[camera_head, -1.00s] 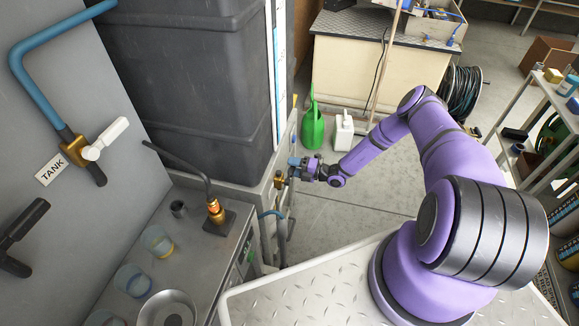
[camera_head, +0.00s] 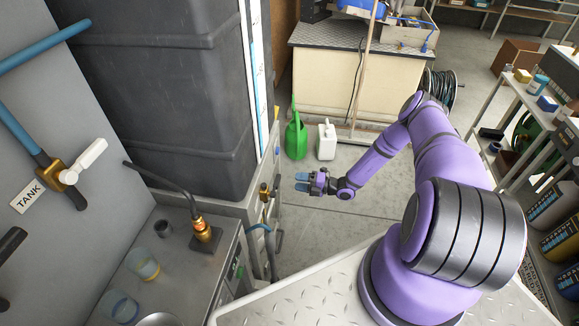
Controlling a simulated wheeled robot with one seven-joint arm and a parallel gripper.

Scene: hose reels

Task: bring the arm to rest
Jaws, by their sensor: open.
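My purple arm reaches out from my base at the lower right, bent at the elbow. My gripper (camera_head: 301,182) is at the arm's far end, near the middle of the view. Its blue-tipped jaws point left and are open, with nothing seen between them. The brass valve (camera_head: 264,192) on the side of the tank stand is just left of the fingertips, with a gap between.
A dark tank (camera_head: 165,90) stands at the left behind a metal bench (camera_head: 185,262). A green watering can (camera_head: 296,138) and a white jug (camera_head: 326,140) stand on the floor beyond my gripper. A cabinet (camera_head: 325,80) is behind them. Shelves (camera_head: 510,95) line the right. Floor around the forearm is open.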

